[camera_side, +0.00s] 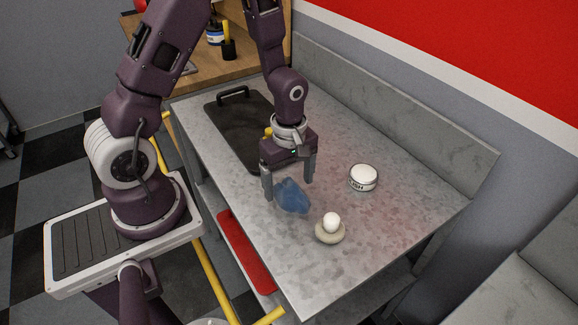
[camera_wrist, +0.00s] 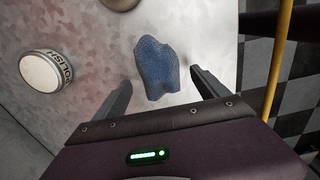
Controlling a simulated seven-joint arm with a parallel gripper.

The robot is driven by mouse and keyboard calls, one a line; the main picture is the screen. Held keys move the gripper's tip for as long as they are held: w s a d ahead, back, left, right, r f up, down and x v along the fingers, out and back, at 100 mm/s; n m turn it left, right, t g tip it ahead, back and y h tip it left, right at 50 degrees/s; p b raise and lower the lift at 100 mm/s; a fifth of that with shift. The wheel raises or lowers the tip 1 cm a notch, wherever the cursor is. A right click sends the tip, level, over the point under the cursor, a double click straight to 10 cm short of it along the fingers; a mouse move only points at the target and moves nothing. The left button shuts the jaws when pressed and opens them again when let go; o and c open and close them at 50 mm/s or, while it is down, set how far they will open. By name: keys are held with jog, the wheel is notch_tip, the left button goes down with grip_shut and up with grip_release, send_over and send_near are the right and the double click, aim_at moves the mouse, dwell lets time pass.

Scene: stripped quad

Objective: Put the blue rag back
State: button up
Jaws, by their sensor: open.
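The blue rag (camera_side: 292,196) lies crumpled on the metal table, near its front left edge. In the wrist view the rag (camera_wrist: 157,68) shows ahead of and between my fingers, with a textured weave. My gripper (camera_side: 289,191) points down just behind the rag, with a finger to either side. Its fingers are spread wide and hold nothing; in the wrist view the gripper (camera_wrist: 158,80) is also open. I cannot tell how far the fingertips are above the table.
A white-lidded polish tin (camera_side: 363,177) stands right of the rag. A white knob on a pale round base (camera_side: 330,228) stands close in front. A dark tray with a handle (camera_side: 238,128) lies behind. A red item (camera_side: 247,252) is below the table edge. The table's right front is clear.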

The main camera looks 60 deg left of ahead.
notch_tip(320, 180, up, 11)
notch_tip(320, 180, up, 6)
jog(key=m+t, duration=0.2)
jog(key=m, duration=0.3)
send_over(289, 186)
jog(key=s+d, duration=0.1)
jog(key=s, duration=0.1)
jog(key=s+d+r+m+t, duration=0.3)
jog(key=s+r+m, duration=0.5)
jog(key=s+m, duration=0.3)
jog(key=shift+s+r+m+t, duration=0.3)
jog(key=shift+r+m, duration=0.1)
jog(key=shift+m, duration=0.5)
